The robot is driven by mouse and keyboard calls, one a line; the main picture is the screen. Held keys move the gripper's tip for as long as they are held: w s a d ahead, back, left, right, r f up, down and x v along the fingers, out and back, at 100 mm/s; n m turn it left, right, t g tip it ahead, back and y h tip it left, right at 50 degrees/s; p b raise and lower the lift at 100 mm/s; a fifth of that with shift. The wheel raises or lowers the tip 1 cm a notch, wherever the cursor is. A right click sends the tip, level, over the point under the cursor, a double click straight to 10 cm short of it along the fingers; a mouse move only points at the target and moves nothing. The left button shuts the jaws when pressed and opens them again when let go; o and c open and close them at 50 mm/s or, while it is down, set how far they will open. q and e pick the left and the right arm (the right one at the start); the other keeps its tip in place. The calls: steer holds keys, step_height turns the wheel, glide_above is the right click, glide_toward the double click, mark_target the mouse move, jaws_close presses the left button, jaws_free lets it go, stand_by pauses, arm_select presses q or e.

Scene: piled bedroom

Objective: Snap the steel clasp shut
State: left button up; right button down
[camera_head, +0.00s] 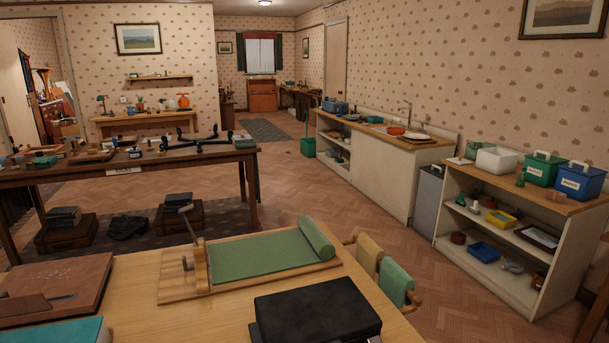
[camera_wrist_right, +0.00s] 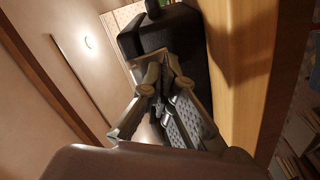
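A black case (camera_head: 318,310) lies with its lid down on the wooden table, at the bottom of the head view. I cannot make out a steel clasp on it; its near side is cut off by the frame. In the right wrist view a dark, rounded body (camera_wrist_right: 185,35), which looks like the same case, lies beside a light wooden edge. My right gripper (camera_wrist_right: 163,75) is in front of this dark body, with its fingers angled towards each other. I cannot tell whether the tips meet or touch it. My left gripper is not in view.
On the table (camera_head: 210,318) are a wooden board with a green mat (camera_head: 262,254) and roll, a brown slab (camera_head: 55,285) and a teal item (camera_head: 55,331). A shelf unit (camera_head: 490,255) stands right, across open floor (camera_head: 330,205).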

steer(key=shift+w+r, duration=0.2)
steer(key=shift+r, duration=0.1)
steer(key=shift+w+a+r+p, duration=0.15)
steer(key=shift+w+r+p, duration=0.05)
steer(key=shift+p, duration=0.15)
steer(key=shift+f+b, duration=0.5)
steer(key=shift+f, duration=0.05)
steer(key=p+v, duration=0.1)
steer(key=v, duration=0.6)
steer(key=shift+f, duration=0.1)
stand_by(0.3)
